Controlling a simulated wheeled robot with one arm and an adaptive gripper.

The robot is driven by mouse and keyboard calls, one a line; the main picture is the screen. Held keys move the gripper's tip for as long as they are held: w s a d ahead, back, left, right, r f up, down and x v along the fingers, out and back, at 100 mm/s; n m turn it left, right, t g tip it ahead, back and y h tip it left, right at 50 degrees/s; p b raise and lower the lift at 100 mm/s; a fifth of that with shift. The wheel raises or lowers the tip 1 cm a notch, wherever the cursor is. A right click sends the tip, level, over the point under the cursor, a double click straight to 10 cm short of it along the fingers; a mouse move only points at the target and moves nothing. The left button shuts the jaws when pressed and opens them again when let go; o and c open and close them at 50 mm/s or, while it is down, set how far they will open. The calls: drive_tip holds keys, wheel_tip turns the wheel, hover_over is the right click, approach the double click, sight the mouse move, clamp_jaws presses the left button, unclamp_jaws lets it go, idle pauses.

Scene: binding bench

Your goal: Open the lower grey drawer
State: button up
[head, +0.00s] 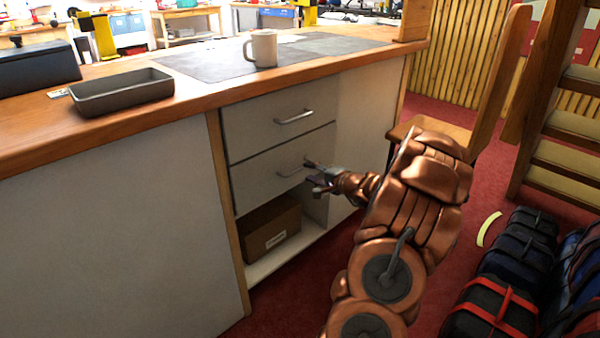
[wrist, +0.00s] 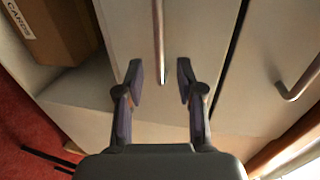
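The lower grey drawer (head: 265,180) is shut under the bench top, below the upper grey drawer (head: 280,126). Its metal bar handle (head: 290,171) is partly hidden by my gripper in the head view. My gripper (head: 313,176) is at the right end of that handle. In the wrist view my gripper (wrist: 159,82) is open, with its two fingertips apart on either side of the line of the handle (wrist: 158,40). The handle's near end lies just ahead of and between the fingertips. I cannot tell whether the fingers reach past the bar.
An open shelf below holds a cardboard box (head: 271,228). The upper drawer's handle (head: 294,116) is above. A mug (head: 263,48) and a grey tray (head: 122,92) stand on the bench top. A wooden chair (head: 490,90) and several bags (head: 500,290) are at right.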

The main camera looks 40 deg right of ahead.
sight(301, 169)
drive_tip(key=shift+x, duration=2.75)
drive_tip(key=shift+a, duration=0.1)
clamp_jaws()
